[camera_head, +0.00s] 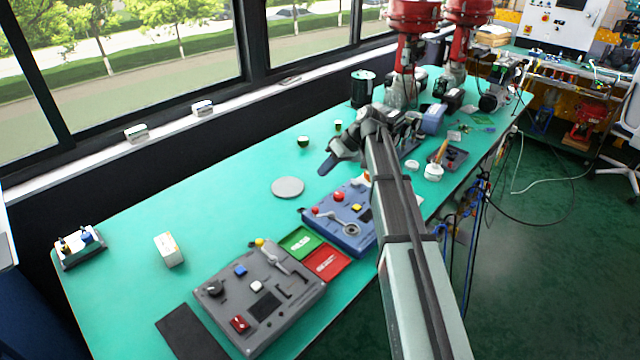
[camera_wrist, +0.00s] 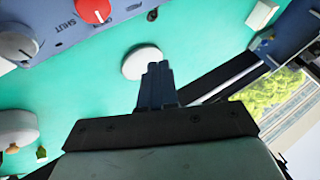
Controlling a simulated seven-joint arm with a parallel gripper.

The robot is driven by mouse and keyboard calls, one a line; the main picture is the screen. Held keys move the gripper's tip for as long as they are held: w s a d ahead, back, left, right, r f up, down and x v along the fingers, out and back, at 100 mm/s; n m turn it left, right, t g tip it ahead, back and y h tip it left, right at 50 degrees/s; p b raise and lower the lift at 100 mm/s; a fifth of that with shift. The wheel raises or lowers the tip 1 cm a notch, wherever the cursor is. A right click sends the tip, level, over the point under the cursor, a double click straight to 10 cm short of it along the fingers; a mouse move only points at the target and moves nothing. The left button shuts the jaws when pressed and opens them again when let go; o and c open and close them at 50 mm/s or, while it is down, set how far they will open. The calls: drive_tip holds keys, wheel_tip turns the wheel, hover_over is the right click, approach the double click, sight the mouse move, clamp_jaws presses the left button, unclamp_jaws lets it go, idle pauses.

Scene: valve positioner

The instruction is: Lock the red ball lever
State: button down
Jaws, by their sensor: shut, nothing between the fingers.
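The blue panel (camera_head: 340,236) lies on the table beside my arm. A silver lever (camera_head: 333,217) with a red ball (camera_head: 315,210) at its left end is on it. A red knob (camera_head: 338,197) sits behind the lever. In the wrist view the blue panel (camera_wrist: 120,14) fills the top left, with a red round part (camera_wrist: 92,9) and the printed word SHUT; the ball lever cannot be made out there. My gripper (camera_head: 326,169) is above the table, behind and apart from the panel. Its fingers (camera_wrist: 157,72) are closed together and empty.
A grey panel (camera_head: 205,313) with a yellow-ended lever stands in front left. Green (camera_head: 299,242) and red (camera_head: 326,263) plates lie between the panels. A grey disc (camera_head: 288,187) lies on the table left of my gripper. Free table surrounds the disc.

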drive_tip(key=shift+w+d+r, duration=0.3)
drive_tip(key=shift+w+r, duration=0.05)
drive_tip(key=shift+r, duration=0.25)
drive_tip(key=shift+w+d+r, duration=0.25)
drive_tip(key=shift+w+r, duration=0.05)
drive_tip(key=shift+r, duration=0.25)
